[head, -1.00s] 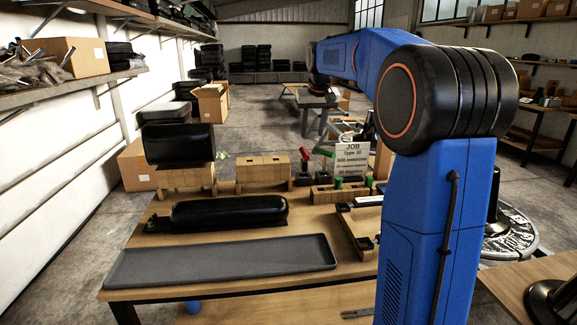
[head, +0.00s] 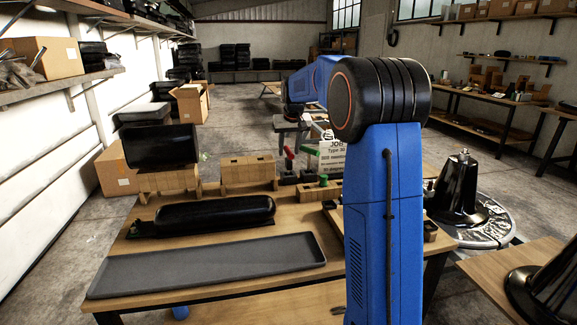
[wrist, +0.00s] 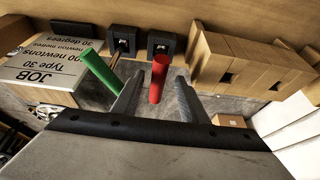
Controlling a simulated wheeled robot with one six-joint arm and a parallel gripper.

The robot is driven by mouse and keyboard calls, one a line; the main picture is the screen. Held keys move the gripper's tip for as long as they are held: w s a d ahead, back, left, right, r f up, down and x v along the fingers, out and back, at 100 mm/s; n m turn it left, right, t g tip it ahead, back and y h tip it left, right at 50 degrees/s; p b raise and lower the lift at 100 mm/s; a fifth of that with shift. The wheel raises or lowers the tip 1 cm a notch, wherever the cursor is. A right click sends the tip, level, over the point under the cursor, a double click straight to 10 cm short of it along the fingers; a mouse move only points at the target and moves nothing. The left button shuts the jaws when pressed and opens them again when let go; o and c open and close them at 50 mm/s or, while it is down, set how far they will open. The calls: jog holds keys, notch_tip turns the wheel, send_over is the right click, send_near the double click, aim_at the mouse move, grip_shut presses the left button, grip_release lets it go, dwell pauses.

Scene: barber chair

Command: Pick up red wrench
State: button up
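The red wrench (wrist: 158,77) stands upright in the wrist view, its red handle between my gripper's fingers. It also shows in the head view (head: 289,153), at the back of the workbench. My gripper (wrist: 160,82) is open, with a finger on each side of the handle and visible gaps; I cannot see contact. A green wrench (wrist: 100,73) stands just outside the left finger in the wrist view.
Black holders (wrist: 122,42) are near the wrenches. A JOB sign (head: 332,158) stands beside them, and wooden blocks (head: 247,172) stand on the other side. A grey tray (head: 205,265) and a black padded part (head: 215,212) lie on the workbench (head: 290,225).

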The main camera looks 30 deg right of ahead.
aim_at(288, 163)
jog(key=shift+x, duration=3.05)
jog(key=shift+s+d, duration=0.1)
jog(key=shift+s, duration=0.05)
grip_shut()
